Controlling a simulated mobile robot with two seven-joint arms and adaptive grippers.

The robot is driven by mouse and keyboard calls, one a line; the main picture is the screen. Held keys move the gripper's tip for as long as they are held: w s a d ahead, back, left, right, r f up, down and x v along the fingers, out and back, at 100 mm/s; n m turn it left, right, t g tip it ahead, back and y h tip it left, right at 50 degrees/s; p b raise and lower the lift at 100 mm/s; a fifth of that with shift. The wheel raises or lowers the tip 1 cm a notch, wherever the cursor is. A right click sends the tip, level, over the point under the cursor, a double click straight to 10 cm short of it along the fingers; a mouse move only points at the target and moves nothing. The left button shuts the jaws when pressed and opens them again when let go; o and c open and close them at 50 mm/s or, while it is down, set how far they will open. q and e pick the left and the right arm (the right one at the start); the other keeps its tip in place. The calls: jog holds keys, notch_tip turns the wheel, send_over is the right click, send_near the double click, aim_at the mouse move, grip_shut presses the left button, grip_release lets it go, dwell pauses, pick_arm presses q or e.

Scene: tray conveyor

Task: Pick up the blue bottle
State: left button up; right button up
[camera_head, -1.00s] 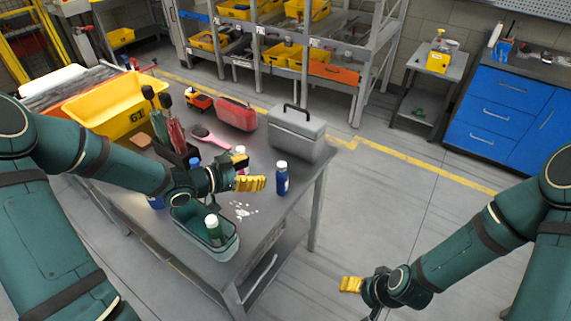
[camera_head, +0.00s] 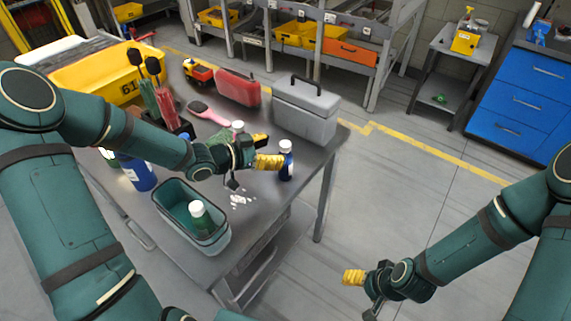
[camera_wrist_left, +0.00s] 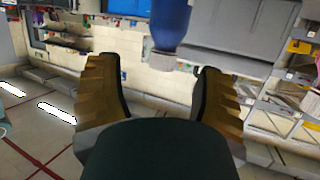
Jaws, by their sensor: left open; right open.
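A blue bottle (camera_head: 286,164) with a white cap stands upright near the table's right edge. My left gripper (camera_head: 268,152) is open just left of it, fingers pointing at it. In the left wrist view the blue bottle (camera_wrist_left: 171,22) appears upside down, ahead of and between the spread fingers (camera_wrist_left: 158,70). The fingers are not closed on it. A second, larger blue bottle (camera_head: 138,174) stands left, partly hidden by my left arm. My right gripper (camera_head: 360,290) is open and empty, off the table to the right.
A teal bin (camera_head: 172,222) holding a green bottle (camera_head: 199,216) sits at the table's front. A grey toolbox (camera_head: 306,112), red case (camera_head: 238,88), pink brush (camera_head: 207,112) and yellow bin (camera_head: 90,80) stand behind. White bits lie on the tabletop near the gripper.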

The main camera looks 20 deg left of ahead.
aim_at(285, 148)
pick_arm(q)
jog(key=b+x, duration=0.1)
jog(key=x, duration=0.4)
jog(key=shift+w+a+f, duration=0.1)
jog(key=shift+a+f, duration=0.05)
jog(key=shift+a, duration=0.05)
grip_shut()
